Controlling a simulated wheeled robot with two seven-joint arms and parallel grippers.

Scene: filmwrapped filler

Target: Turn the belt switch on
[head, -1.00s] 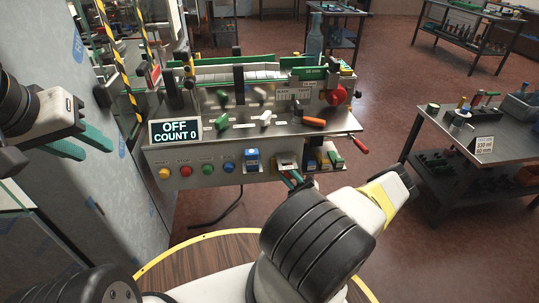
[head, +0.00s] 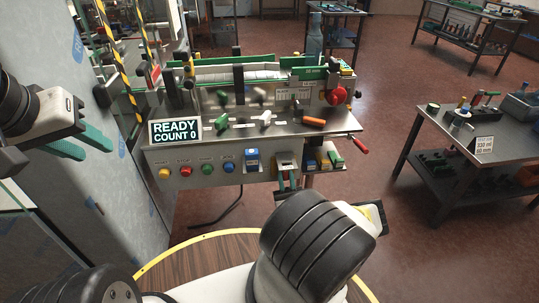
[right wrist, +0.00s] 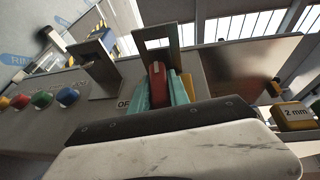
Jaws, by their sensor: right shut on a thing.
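The belt machine's front panel (head: 206,174) has a metal-guarded switch at its right end. In the right wrist view a red switch lever (right wrist: 157,84) stands between my teal fingers, inside a metal guard (right wrist: 158,36). My right gripper (head: 287,182) reaches up from below to that guard and is shut on the lever; its fingers also show in the right wrist view (right wrist: 160,92). My left gripper (head: 84,144) is open and empty at the left, away from the panel.
A red-handled lever (head: 360,146) sticks out at the right. A side table (head: 475,140) stands further right, with open floor between.

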